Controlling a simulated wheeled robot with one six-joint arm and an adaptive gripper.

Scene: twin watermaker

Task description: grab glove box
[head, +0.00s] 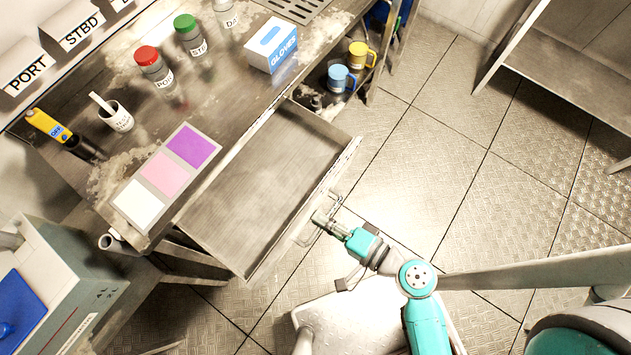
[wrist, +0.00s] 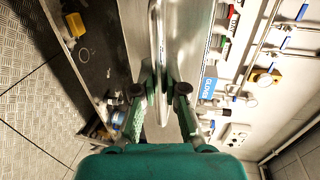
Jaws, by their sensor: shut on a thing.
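The glove box (head: 273,46) is a white and blue box labelled GLOVES. It stands on the bench top near its front edge in the head view, and its blue label also shows in the wrist view (wrist: 209,86). My gripper (head: 324,217) is well away from the box, at the front of an open drawer (head: 262,170). In the wrist view my gripper (wrist: 162,92) is shut on the drawer handle (wrist: 158,45), a pale bar running between the fingers. The drawer is pulled out from under the bench and its visible floor is bare.
The bench (head: 120,65) also bears a red-capped jar (head: 148,60), a green-capped jar (head: 187,30), a small cup (head: 118,118) and a three-colour card (head: 165,175). A blue mug (head: 338,78) and yellow mug (head: 358,54) sit beyond the drawer. Tiled floor (head: 430,150) is clear to the right.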

